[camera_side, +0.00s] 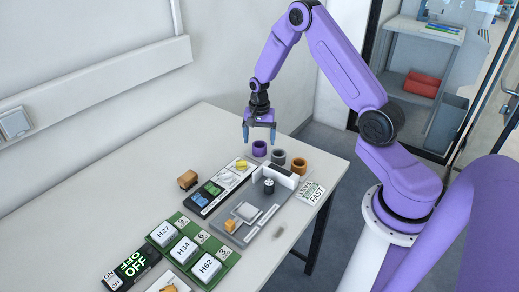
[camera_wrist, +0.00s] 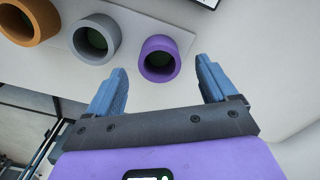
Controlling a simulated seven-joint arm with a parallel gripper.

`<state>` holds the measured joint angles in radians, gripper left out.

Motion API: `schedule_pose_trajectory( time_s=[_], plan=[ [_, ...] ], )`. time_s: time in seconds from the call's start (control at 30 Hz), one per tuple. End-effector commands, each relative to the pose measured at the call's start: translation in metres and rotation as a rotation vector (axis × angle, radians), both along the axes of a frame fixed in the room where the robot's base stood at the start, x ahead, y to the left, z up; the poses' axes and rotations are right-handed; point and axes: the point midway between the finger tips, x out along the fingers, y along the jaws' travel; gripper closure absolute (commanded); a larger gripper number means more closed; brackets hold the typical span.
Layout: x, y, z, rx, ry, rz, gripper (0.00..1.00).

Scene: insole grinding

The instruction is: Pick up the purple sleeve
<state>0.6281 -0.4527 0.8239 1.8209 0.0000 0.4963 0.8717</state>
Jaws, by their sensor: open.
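The purple sleeve (camera_side: 259,149) is a short hollow ring standing upright at the end of a row of three sleeves. It also shows in the wrist view (camera_wrist: 160,70), where its dark bore faces the camera. My gripper (camera_side: 259,139) is open, with two blue fingers pointing down just above the purple sleeve in the side view. In the wrist view my gripper (camera_wrist: 162,75) has its fingers apart, with the purple sleeve appearing between and slightly beyond the fingertips. The fingers do not visibly touch it, and nothing is held.
A grey sleeve (camera_side: 278,157) and an orange sleeve (camera_side: 299,166) stand beside the purple one. A grey machine plate (camera_side: 240,232), a green tray with labelled white blocks (camera_side: 183,246) and a small brown block (camera_side: 187,180) lie nearer. The table's left side (camera_side: 90,205) is clear.

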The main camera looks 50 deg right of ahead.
Motion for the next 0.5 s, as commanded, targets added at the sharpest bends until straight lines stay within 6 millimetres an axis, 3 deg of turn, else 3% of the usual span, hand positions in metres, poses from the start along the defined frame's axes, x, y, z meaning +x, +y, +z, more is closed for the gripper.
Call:
schedule_pose_trajectory(
  time_s=[0.2, 0.5],
  plan=[
    [-0.001, 0.001, -0.029, 0.0, 0.002, -0.001, 0.15],
    [-0.001, 0.001, -0.037, 0.0, 0.0, -0.001, 0.15]
  ],
)
